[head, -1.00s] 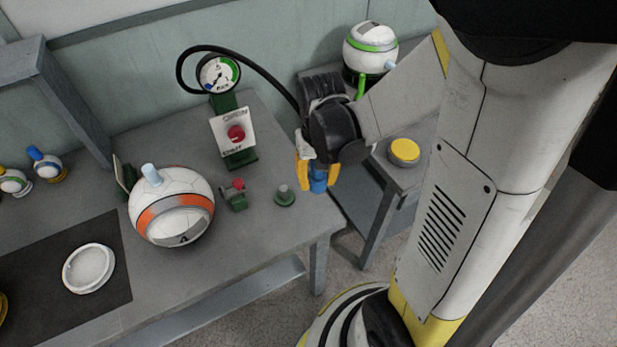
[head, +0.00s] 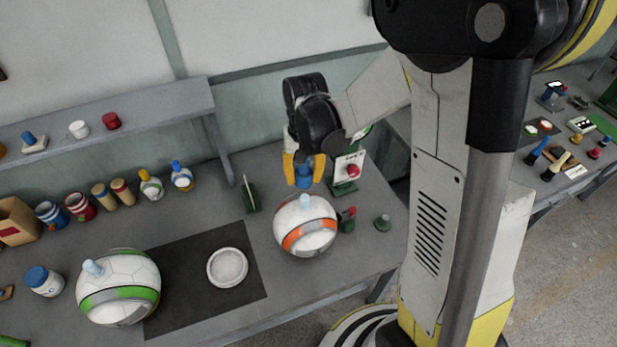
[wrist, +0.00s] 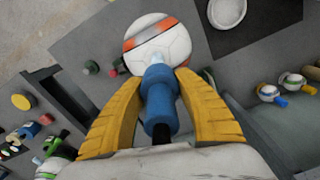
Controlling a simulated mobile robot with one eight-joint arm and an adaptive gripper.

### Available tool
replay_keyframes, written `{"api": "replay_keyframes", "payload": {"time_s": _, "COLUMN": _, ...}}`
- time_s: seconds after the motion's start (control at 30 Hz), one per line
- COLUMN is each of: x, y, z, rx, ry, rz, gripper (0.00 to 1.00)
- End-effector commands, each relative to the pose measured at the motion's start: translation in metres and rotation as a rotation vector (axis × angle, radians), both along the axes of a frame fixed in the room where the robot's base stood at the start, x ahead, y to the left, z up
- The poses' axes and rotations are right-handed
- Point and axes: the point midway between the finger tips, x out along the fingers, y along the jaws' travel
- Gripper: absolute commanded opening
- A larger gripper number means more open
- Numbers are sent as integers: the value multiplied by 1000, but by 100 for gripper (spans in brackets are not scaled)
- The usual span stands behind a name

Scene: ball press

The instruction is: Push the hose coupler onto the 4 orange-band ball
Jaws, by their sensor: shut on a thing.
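The white ball with the orange band (head: 294,241) rests on the bench, its pale blue valve stem (head: 305,202) pointing up. It also shows in the wrist view (wrist: 172,44). My gripper (head: 304,170) is above the ball, its yellow fingers shut on the blue hose coupler (head: 303,181). In the wrist view the coupler (wrist: 159,103) lies between both fingers, with its front end over the stem area. In the head view the coupler's lower end is just above the stem; whether they touch I cannot tell.
A green-band ball (head: 120,277) lies left of a dark mat (head: 190,285) with a white ring dish (head: 228,267). A small green stand (head: 249,196) is left of the orange-band ball. The control post (head: 347,170) and a red-knobbed valve (head: 347,219) stand to its right.

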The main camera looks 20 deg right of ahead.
Motion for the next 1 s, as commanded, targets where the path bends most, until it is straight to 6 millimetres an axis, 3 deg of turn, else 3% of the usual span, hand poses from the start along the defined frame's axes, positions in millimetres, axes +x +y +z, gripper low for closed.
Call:
{"api": "replay_keyframes", "payload": {"time_s": 0.5, "x": 0, "y": 0, "z": -2, "rx": 1, "ry": 0, "rz": 5, "gripper": 6}}
{"api": "replay_keyframes", "payload": {"time_s": 1.0, "x": 0, "y": 0, "z": -49, "rx": 1, "ry": 0, "rz": 5, "gripper": 6}}
